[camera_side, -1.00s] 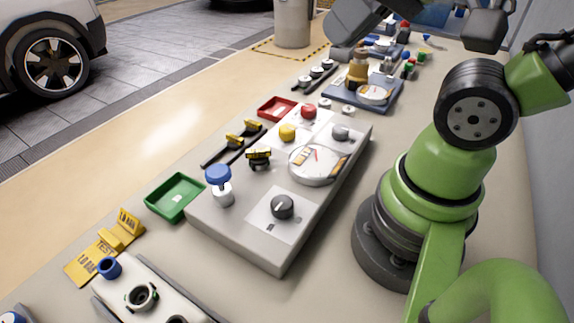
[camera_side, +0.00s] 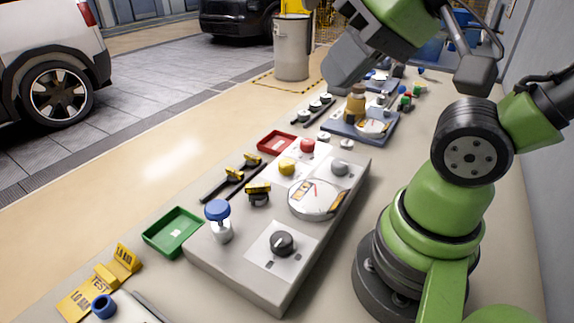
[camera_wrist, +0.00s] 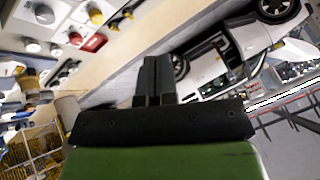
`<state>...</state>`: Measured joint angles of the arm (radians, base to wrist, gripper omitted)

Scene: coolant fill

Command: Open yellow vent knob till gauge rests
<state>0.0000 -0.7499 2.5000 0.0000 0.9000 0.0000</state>
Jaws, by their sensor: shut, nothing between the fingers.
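The yellow vent knob (camera_side: 287,167) sits on top of the grey panel box (camera_side: 240,275), left of the white round gauge (camera_side: 318,201). The gauge has a red needle; its exact reading is too small to tell. My gripper (camera_side: 342,68) is up in the air beyond the panel, well apart from the knob. In the wrist view my gripper's dark fingers (camera_wrist: 155,80) are together and empty. A yellow knob (camera_wrist: 96,16) shows at the top left of that view, away from the fingers.
Near the yellow knob are a red knob (camera_side: 307,146) and a grey knob (camera_side: 339,168). A blue-capped valve (camera_side: 218,212), a black dial (camera_side: 283,243) and a black-and-yellow lever (camera_side: 258,194) also stand on the panel. A green tray (camera_side: 173,232) and red tray (camera_side: 277,141) lie beside it.

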